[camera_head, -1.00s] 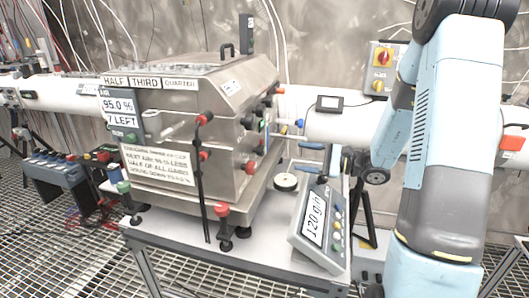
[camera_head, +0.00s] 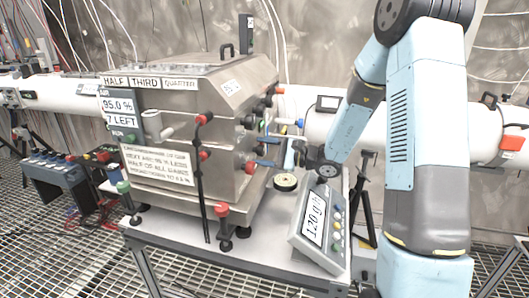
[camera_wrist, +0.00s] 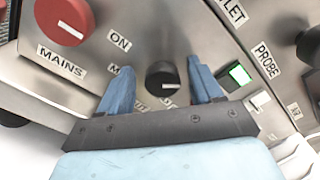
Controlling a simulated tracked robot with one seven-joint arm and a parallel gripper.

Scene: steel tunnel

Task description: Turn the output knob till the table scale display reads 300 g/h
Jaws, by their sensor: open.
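A black knob (camera_wrist: 163,78) with a white pointer line is on the steel panel in the wrist view. My gripper (camera_wrist: 160,66) is open, with one blue finger on each side of the knob and visible gaps between. The label below the knob is mostly covered by my gripper. In the head view my gripper (camera_head: 263,152) reaches the right side of the steel machine, and the knob cannot be made out there. The table scale (camera_head: 300,245) stands at the table's right, its tilted display (camera_head: 314,216) reading about 120 g/h; the last digit is unclear.
A red knob (camera_wrist: 66,18) labelled MAINS sits left of the black knob, and a lit green switch (camera_wrist: 238,74) to its right. The steel machine (camera_head: 190,110) fills the table's left. A round dish (camera_head: 286,182) lies behind the scale. Red and black fittings stick out nearby.

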